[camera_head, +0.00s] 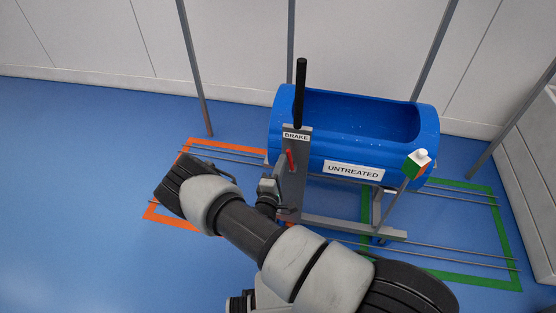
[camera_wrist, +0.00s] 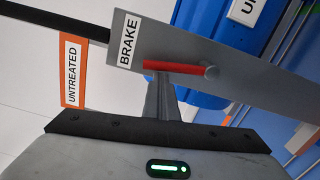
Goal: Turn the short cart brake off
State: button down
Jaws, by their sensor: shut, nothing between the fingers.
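One cart carries a blue half-open tub (camera_head: 350,120) labelled UNTREATED. A grey upright plate (camera_head: 292,185) on its near left end bears a BRAKE label (camera_head: 296,135) and a red brake lever (camera_head: 291,160). In the wrist view the lever (camera_wrist: 172,66) lies along the plate, from a round pivot (camera_wrist: 211,72) toward the BRAKE label (camera_wrist: 128,40). My gripper (camera_head: 272,187) is beside the plate, just below the lever. In the wrist view my gripper (camera_wrist: 163,80) is shut and empty, its tips at the lever's edge. I cannot tell whether they touch.
A black bar (camera_head: 300,90) rises from the plate's top. A small orange, green and white block (camera_head: 416,163) is at the tub's right. Floor rails run between an orange outline (camera_head: 165,219) and a green outline (camera_head: 490,283). Blue floor at left is clear; walls stand behind.

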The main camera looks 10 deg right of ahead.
jog(key=shift+s+d+r+m+p, duration=0.15)
jog(key=shift+d+p, duration=0.1)
jog(key=shift+d, duration=0.15)
jog(key=shift+s+d+r+m+p, duration=0.1)
jog(key=shift+d+m+p, duration=0.05)
jog(key=shift+d+p, duration=0.15)
jog(key=shift+d, duration=0.1)
